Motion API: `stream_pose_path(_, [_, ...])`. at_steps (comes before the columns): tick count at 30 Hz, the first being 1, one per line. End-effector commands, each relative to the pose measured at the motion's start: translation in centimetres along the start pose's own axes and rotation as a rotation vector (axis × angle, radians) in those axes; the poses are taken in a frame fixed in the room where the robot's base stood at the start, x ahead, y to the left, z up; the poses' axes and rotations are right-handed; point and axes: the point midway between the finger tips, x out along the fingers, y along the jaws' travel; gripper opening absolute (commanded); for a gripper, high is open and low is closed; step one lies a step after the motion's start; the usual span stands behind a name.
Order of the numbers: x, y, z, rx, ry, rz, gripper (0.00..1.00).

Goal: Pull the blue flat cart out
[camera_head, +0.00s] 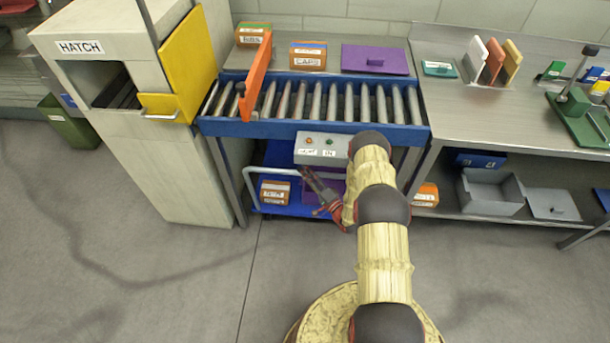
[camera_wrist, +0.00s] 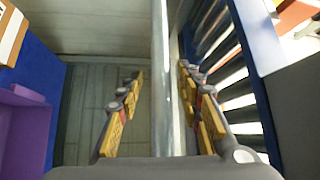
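The blue flat cart (camera_head: 265,211) stands on the floor under the roller conveyor. Its pale tube handle (camera_head: 268,169) rises at its left side. My gripper (camera_head: 310,178) is low in front of the conveyor, over the cart. In the wrist view, my gripper (camera_wrist: 160,98) is open, with one finger on each side of a pale bar (camera_wrist: 161,60) that looks like the handle. Neither finger visibly touches the bar. The cart's blue deck (camera_wrist: 42,85) shows at the left there. My arm hides the cart's right part.
An orange box (camera_head: 274,192) and a purple crate (camera_wrist: 22,125) ride on the cart. The roller conveyor (camera_head: 325,128) with a control box (camera_head: 321,148) is close above. A hatch cabinet (camera_head: 150,150) stands left. Floor in front is clear.

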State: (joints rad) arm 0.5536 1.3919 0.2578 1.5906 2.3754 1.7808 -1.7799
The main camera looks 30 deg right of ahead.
Motion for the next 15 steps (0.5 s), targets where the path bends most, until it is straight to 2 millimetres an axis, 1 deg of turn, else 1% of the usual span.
stream_pose_path(8, [0.12,-0.03,0.00,0.000,0.000,0.000,0.35])
stream_pose_path(15, [0.11,-0.02,0.00,0.000,0.000,0.000,0.22])
